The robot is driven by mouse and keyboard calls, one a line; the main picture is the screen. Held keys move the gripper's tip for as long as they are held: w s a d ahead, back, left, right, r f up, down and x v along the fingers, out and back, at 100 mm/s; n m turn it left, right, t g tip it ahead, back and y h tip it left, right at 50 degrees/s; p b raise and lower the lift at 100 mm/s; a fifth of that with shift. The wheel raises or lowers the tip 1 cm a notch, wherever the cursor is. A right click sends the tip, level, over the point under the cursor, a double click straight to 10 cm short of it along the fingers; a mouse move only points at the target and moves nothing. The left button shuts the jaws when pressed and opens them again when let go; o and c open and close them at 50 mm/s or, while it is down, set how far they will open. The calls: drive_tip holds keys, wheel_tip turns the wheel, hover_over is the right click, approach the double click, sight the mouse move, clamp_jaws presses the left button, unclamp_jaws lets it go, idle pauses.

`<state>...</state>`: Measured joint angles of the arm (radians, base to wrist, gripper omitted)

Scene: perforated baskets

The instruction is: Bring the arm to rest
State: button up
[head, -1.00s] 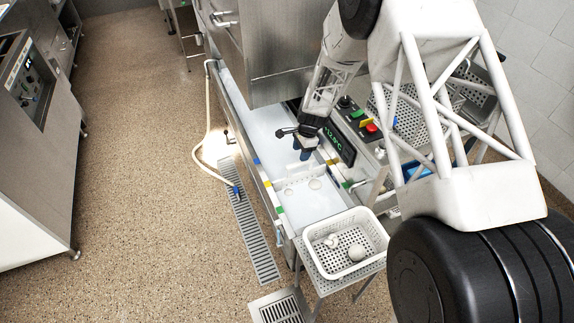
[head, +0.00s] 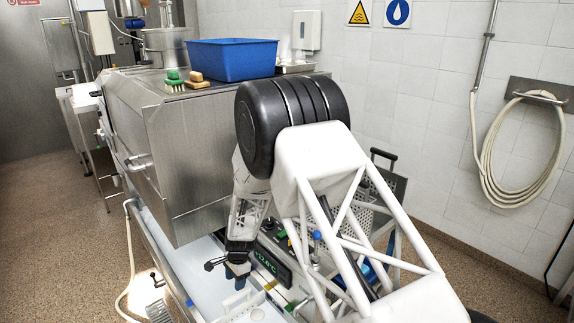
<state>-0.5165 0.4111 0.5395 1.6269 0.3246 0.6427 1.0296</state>
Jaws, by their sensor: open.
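My gripper (head: 238,276) is at the lower middle of the head view, pointing down over the pale work surface (head: 190,262) in front of the steel machine. It is small here and no object shows between its fingers. My white lattice arm fills the middle and lower right and hides part of the surface behind it.
The steel machine (head: 185,165) stands close behind my gripper, with a blue tub (head: 232,60) and brushes (head: 174,82) on top. A control panel with a green display (head: 268,264) is just right of my gripper. Perforated baskets (head: 385,190) stand behind my arm.

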drive_tip(key=s+d+r+n+t, duration=0.15)
drive_tip(key=s+d+r, duration=0.35)
drive_tip(key=d+r, duration=0.95)
drive_tip(key=s+d+r+n+t, duration=0.1)
drive_tip(key=s+d+r+n, duration=0.3)
drive_tip(key=d+r, duration=1.05)
drive_tip(key=s+d+r+n, duration=0.1)
drive_tip(key=s+d+r, duration=0.3)
drive_tip(key=s, duration=0.6)
drive_tip(key=s+d+r+n+t+h, duration=0.1)
drive_tip(key=s+d+r, duration=0.4)
drive_tip(key=s, duration=0.5)
drive_tip(key=s+d+r+n, duration=0.1)
drive_tip(key=s+d+r, duration=0.3)
drive_tip(key=s, duration=0.5)
drive_tip(key=shift+s+d+r+t+h, duration=0.2)
drive_tip(key=shift+s+d+t+h, duration=0.2)
drive_tip(key=shift+d, duration=0.15)
